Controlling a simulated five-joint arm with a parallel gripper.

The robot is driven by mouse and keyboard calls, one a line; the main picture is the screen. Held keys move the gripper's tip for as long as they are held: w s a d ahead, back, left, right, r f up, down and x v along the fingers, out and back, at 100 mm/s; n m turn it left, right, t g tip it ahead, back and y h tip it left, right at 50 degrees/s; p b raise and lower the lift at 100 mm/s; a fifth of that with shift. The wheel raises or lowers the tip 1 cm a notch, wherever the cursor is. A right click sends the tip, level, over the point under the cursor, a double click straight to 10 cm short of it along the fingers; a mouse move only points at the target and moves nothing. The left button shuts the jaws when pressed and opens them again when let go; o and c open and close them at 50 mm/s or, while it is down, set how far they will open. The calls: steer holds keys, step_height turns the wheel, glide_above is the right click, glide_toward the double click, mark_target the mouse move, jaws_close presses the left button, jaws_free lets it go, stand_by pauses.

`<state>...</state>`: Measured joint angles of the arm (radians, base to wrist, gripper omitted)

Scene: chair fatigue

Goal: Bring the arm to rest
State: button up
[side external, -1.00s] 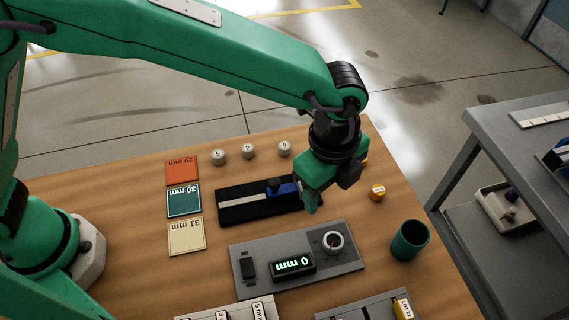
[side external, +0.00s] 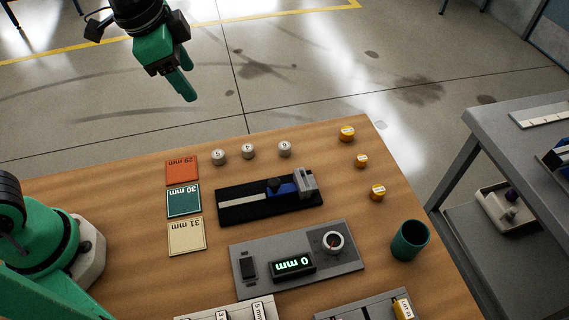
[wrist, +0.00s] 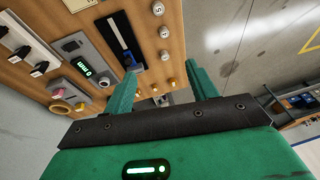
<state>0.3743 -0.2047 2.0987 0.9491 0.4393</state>
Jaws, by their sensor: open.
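My gripper (side external: 184,86) hangs at the upper left of the side external view, fingers pointing down. It appears against the floor beyond the table's far edge, well clear of everything on the table. In the wrist view my gripper (wrist: 162,72) shows two green fingers spread apart with nothing between them. The middle of my arm is out of the side external frame; only its base and a lower link show at the left.
The wooden table (side external: 130,230) carries a black slide fixture (side external: 245,208), a grey panel (side external: 340,267) reading 0 mm, coloured mm cards (side external: 183,201), small grey and yellow knobs, and a green cup (side external: 410,240). A grey bench (side external: 510,130) stands at the right.

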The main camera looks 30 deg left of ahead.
steer(key=s+a+n+t+y, duration=0.1)
steer(key=s+a+n+t, duration=0.1)
steer(key=s+a+n, duration=0.7)
steer(key=s+a, duration=0.1)
steer(key=a, duration=0.2)
steer(key=shift+a+f, duration=0.35)
steer(key=shift+a, duration=0.05)
